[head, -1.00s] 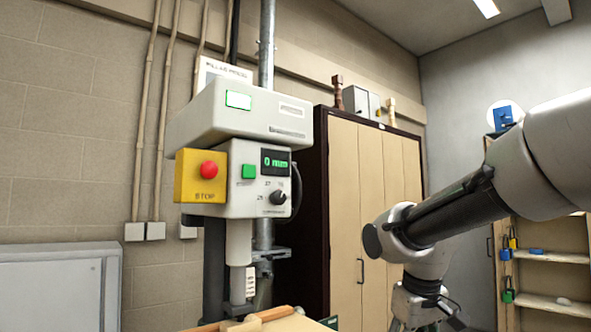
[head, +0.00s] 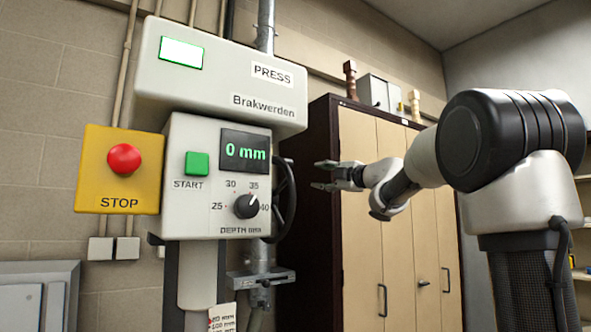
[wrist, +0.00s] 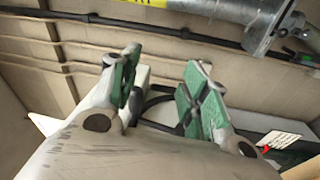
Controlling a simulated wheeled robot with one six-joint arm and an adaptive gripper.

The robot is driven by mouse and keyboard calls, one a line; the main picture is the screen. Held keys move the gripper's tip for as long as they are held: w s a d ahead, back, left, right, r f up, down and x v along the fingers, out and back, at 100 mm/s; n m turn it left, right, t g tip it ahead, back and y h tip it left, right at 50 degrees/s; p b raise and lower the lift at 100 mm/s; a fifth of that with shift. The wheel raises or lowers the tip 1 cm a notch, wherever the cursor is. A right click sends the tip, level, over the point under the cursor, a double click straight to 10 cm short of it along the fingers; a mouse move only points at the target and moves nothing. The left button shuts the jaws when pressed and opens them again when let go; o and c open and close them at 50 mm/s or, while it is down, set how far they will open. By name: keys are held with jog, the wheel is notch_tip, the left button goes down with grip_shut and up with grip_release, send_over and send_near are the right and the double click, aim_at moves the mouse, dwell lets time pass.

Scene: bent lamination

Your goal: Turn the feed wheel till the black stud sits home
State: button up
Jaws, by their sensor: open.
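The feed wheel (head: 292,185) is a dark handwheel on the right side of the pillar press, seen nearly edge-on in the head view. My gripper (head: 318,175) is just right of the wheel, pointing left towards it, with its fingers apart and a visible gap to the rim. In the wrist view, my gripper (wrist: 163,68) shows two green-padded fingers spread wide. Dark curved bars show between and behind them; I cannot tell for sure that they are the wheel. I cannot make out the black stud in either view.
The press display (head: 245,151) reads 0 mm. A black depth knob (head: 246,206), a green start button (head: 197,164) and a red stop button (head: 124,158) are on its front. A tall wooden cabinet (head: 362,230) stands behind my gripper.

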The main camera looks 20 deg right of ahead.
aim_at(287, 160)
jog(key=s+a+r+n+g+y, duration=0.3)
jog(key=a+n+y, duration=0.2)
jog(key=a+n, duration=0.1)
jog(key=x, duration=0.7)
jog(key=shift+w+a, duration=0.2)
jog(key=shift+a, duration=0.05)
grip_shut()
